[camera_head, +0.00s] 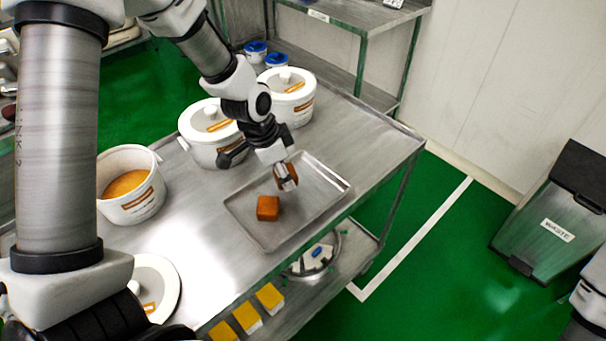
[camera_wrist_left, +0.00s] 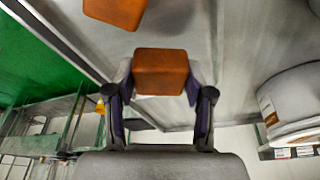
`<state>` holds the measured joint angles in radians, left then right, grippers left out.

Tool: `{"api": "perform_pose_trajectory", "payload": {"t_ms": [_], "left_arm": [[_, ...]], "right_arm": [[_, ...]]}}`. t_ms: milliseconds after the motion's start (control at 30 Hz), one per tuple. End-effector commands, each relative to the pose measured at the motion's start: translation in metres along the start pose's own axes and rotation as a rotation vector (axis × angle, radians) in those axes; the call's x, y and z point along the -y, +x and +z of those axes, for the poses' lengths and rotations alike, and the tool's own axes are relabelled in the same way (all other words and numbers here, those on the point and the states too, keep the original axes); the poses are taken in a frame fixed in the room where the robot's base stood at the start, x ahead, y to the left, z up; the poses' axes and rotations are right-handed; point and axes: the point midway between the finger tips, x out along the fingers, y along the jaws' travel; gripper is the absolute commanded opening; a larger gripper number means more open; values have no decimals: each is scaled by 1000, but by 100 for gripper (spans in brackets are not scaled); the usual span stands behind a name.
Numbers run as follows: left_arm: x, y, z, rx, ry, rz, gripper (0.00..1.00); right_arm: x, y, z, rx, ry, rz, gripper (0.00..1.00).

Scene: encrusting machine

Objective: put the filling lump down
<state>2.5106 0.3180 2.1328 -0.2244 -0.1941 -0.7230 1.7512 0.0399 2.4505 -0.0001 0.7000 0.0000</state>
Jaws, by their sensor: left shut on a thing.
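My left gripper (camera_head: 287,180) is shut on an orange-brown filling lump (camera_wrist_left: 160,72), over the right part of a shallow metal tray (camera_head: 312,200). In the left wrist view the lump sits between the two fingers of the gripper (camera_wrist_left: 160,88). In the head view the fingers partly hide it, and I cannot tell whether it touches the tray floor. A second filling lump (camera_head: 268,208) lies in the tray, nearer and to the left. It also shows at the top of the left wrist view (camera_wrist_left: 115,10). My right gripper is not in view.
An open white pot (camera_head: 148,201) of orange filling stands left of the tray. Two lidded white pots (camera_head: 205,148) (camera_head: 298,103) stand behind it. A white lid (camera_head: 157,285) lies at the front of the steel table (camera_head: 200,255). A waste bin (camera_head: 550,220) stands at the right.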

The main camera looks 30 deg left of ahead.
Motion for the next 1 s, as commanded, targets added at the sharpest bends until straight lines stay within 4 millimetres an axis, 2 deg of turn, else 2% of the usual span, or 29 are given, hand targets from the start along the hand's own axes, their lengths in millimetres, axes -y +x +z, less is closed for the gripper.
{"api": "perform_pose_trajectory", "payload": {"t_ms": [33,100,333,567,967,1000], "left_arm": [[1,7,-4,2,1,-3,16],[1,10,-12,1,2,-2,16],[2,18,-42,-2,2,0,16],[1,50,-35,-3,-1,5,16],[1,56,-33,-5,-1,3,16],[1,55,-34,-5,-1,3,60]], "right_arm": [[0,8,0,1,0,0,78],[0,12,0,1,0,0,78],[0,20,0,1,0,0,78],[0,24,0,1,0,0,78],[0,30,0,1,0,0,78],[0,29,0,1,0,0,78]]}}
